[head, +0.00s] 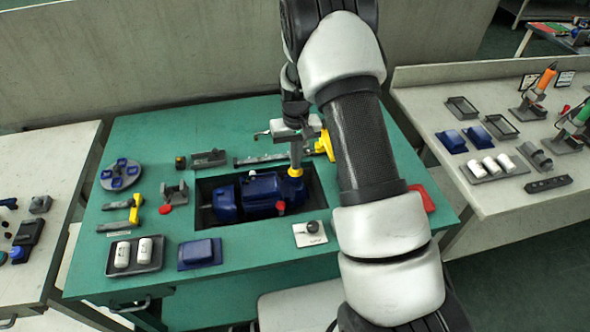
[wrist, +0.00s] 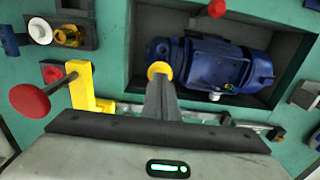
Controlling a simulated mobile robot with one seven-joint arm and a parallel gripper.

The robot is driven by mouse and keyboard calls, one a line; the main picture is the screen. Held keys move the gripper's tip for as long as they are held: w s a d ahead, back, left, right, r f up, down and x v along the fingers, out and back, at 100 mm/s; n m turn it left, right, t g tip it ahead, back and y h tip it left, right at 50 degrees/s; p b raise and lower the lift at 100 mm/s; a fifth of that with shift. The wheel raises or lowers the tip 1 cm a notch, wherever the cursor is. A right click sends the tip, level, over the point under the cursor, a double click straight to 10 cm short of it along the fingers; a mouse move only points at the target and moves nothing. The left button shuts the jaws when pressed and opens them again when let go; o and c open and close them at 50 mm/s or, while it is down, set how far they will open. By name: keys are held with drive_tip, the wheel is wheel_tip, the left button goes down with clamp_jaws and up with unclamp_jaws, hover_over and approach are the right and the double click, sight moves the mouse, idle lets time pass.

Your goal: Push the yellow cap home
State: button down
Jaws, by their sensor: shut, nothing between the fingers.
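The yellow cap (head: 296,172) sits at the right end of the blue pump (head: 262,190), which lies in a dark recess in the green table. In the wrist view the cap (wrist: 156,68) shows as a yellow ring at the pump's left end. My gripper (head: 296,163) is shut and empty, pointing down over the cap. In the wrist view the tip of the closed fingers (wrist: 161,82) overlaps the cap and hides part of it. I cannot tell whether they touch, nor how deep the cap sits.
A yellow bracket (wrist: 84,85) with a red knob (wrist: 30,101) stands close beside my fingers. A red knob (head: 280,206) stands by the pump's front side. A tray of white cylinders (head: 134,258) and a blue block (head: 199,254) lie at the table's front left.

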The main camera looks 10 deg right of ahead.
wheel_tip(320, 180, up, 7)
drive_tip(key=p, duration=0.3)
drive_tip(key=shift+p, duration=0.4)
idle(0.3)
idle(0.3)
drive_tip(key=s+r+t, duration=0.1)
drive_tip(key=s+r, duration=0.4)
drive_tip(key=r, duration=0.6)
drive_tip(key=s+r+t, duration=0.2)
drive_tip(key=s+r, duration=0.2)
drive_tip(key=r, duration=0.6)
drive_tip(key=s+r+t, duration=0.1)
drive_tip(key=s+r, duration=0.3)
drive_tip(key=s, duration=0.6)
drive_tip(key=s+r+t, duration=0.1)
drive_tip(key=s+r, duration=0.3)
drive_tip(key=s, duration=0.6)
drive_tip(key=shift+r+t, duration=0.15)
drive_tip(key=shift+t, duration=0.15)
